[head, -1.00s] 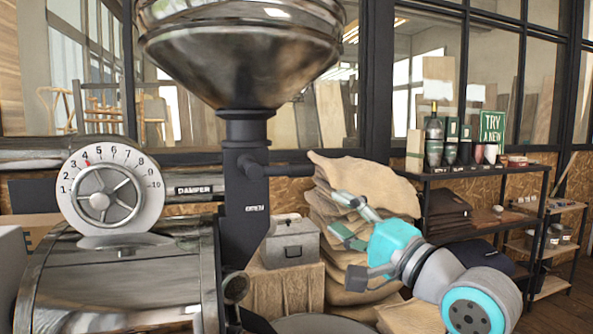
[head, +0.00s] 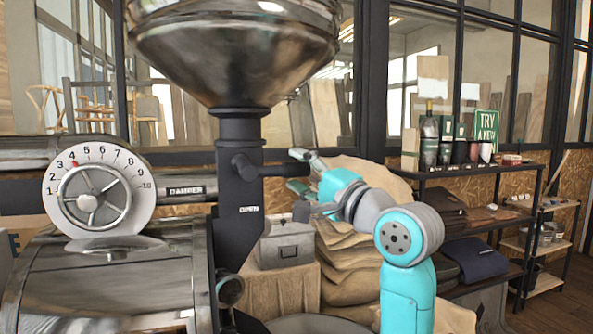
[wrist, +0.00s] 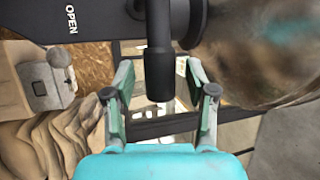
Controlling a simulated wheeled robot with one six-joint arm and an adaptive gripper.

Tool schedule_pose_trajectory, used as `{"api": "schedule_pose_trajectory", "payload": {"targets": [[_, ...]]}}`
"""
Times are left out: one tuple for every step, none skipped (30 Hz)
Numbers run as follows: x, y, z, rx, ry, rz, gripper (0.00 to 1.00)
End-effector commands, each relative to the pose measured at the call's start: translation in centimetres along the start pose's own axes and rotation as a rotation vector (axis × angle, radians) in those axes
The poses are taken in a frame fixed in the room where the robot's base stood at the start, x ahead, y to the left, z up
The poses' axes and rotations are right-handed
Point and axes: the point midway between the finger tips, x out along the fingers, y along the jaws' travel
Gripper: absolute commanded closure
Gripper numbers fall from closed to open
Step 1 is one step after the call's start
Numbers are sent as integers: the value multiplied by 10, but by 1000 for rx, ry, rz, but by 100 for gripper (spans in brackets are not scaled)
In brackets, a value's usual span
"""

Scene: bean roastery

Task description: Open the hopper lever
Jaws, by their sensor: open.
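The hopper (head: 240,55) is a shiny metal funnel on a black neck. Its lever (head: 272,170) is a black rod pointing right from the neck, above the word OPEN. My gripper (head: 303,163) is at the rod's free end in the head view, with open jaws. In the wrist view, the lever (wrist: 158,78) ends between the two spread fingers of my gripper (wrist: 159,95), with a visible gap on each side. The lower finger is partly hard to see in the head view.
A roaster drum with a numbered damper dial (head: 98,193) stands at left. A grey metal box (head: 286,243) and stacked sacks (head: 345,262) sit behind the arm. Dark shelves (head: 480,180) with cups and bags stand at right.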

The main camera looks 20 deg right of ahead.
Motion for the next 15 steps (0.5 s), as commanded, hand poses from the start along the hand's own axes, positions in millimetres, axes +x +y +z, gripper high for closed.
{"api": "schedule_pose_trajectory", "payload": {"targets": [[4, 0, 0, 0, -1, 1, 44], [6, 0, 0, 0, -1, 1, 44], [8, 0, 1, 0, -2, 1, 44], [9, 0, 1, 0, -1, 1, 44], [10, 0, 1, 0, -1, 1, 44], [10, 0, 1, 0, -1, 1, 44], [10, 0, 1, 0, -1, 0, 44], [11, 0, 1, 0, -1, 0, 44], [11, 0, 1, 0, -1, 0, 44], [11, 0, 0, 0, -1, 0, 44], [10, 0, 0, 0, -1, 0, 44], [10, 0, 0, 0, -1, 0, 44], [10, 0, 0, 0, -1, 0, 44], [10, 0, 0, 0, -1, 0, 51], [10, 0, 0, 0, -1, 0, 61]]}}
